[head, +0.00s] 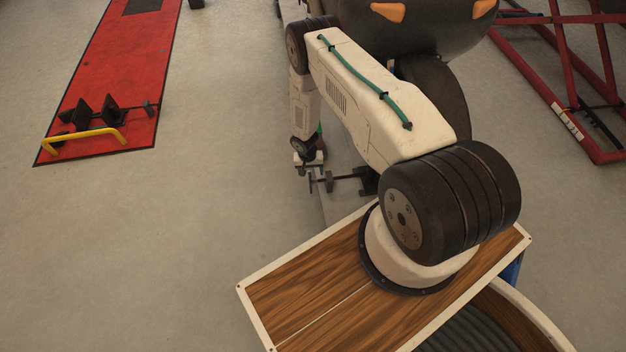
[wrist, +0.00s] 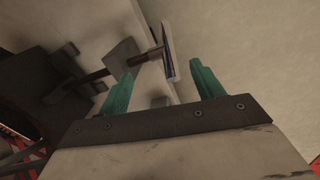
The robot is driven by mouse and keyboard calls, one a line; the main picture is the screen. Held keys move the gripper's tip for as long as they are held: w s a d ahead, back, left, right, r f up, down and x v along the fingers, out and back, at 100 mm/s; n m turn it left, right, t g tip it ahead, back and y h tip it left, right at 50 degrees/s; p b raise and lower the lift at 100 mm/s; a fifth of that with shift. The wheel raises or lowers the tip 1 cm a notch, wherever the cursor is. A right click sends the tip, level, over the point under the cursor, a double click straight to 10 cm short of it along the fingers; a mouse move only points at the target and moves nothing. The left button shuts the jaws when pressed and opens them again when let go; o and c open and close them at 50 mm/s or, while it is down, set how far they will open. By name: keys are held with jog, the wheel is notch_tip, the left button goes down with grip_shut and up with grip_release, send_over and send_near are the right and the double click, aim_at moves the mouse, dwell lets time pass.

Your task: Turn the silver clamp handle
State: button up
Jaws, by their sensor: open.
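The clamp handle (wrist: 169,52) shows in the wrist view as a grey bar across the end of a dark shaft (wrist: 92,76), which passes by a grey plate. In the head view the handle (head: 311,183) is small, at the left end of the clamp, just below my gripper (head: 309,160). In the wrist view my gripper (wrist: 160,84) is open, with one green finger on each side and nothing held. The bar appears ahead of and between the fingertips. I cannot tell whether either finger touches it.
A dark motorcycle wheel (head: 434,88) stands behind my arm. A red lift platform (head: 115,75) with a yellow bar (head: 83,141) lies at left. A red lift frame (head: 565,70) stands at right. The floor between the left platform and my arm is clear.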

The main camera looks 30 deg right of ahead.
aim_at(313, 182)
jog(key=f, duration=0.7)
jog(key=shift+s+d, duration=0.2)
jog(key=shift+d, duration=0.15)
jog(key=c, duration=0.9)
